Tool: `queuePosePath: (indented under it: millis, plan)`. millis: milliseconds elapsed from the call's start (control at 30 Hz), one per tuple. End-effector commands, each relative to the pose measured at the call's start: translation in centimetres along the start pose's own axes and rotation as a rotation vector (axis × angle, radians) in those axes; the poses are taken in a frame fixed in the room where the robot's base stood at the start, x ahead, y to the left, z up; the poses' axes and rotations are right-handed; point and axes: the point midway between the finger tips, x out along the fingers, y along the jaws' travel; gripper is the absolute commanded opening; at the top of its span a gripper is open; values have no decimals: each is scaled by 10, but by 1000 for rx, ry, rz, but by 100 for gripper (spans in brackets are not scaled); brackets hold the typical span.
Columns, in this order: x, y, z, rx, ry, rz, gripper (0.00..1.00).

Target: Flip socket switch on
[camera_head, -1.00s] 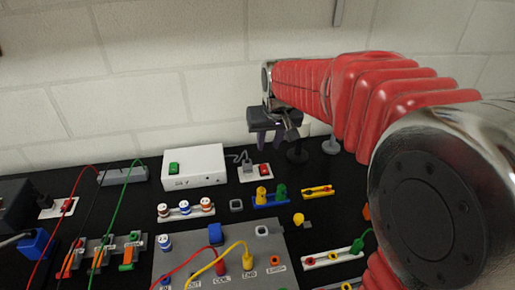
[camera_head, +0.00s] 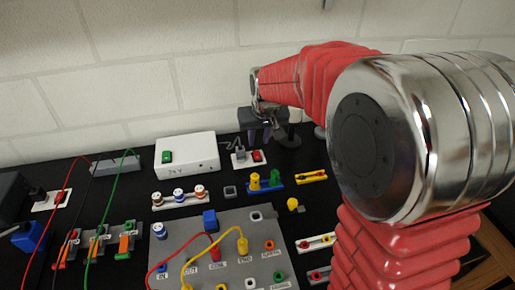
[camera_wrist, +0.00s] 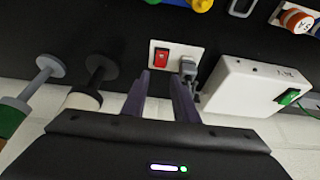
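A white socket plate (camera_head: 239,163) with a red rocker switch (camera_head: 257,156) and a grey plug (camera_head: 240,150) lies on the black bench beside the white box. In the wrist view the socket plate (camera_wrist: 174,50) is ahead of the fingertips, with the red switch (camera_wrist: 161,57) on its left and the plug (camera_wrist: 188,68) on its right. My gripper (camera_head: 267,140) is above and behind the plate. In the wrist view my gripper (camera_wrist: 155,90) has its two dark fingers apart with nothing between them. I cannot tell which way the switch is set.
A white box (camera_head: 186,158) with a green switch stands left of the socket. Dark and grey round posts (camera_wrist: 97,75) stand on the other side. Another socket plate (camera_head: 47,202) is at far left. A brick wall is behind.

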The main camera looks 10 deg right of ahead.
Motion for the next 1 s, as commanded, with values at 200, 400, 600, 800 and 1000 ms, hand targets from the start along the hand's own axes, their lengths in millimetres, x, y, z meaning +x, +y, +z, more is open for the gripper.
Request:
queuePosePath:
  millis: [200,400,600,800,1000]
  plan:
    - [33,0,1,0,-3,0,27]
    - [60,0,0,0,-2,0,27]
    - [74,0,0,-1,0,0,27]
    - [76,0,0,-1,1,0,27]
    - [76,-1,0,-1,1,0,22]
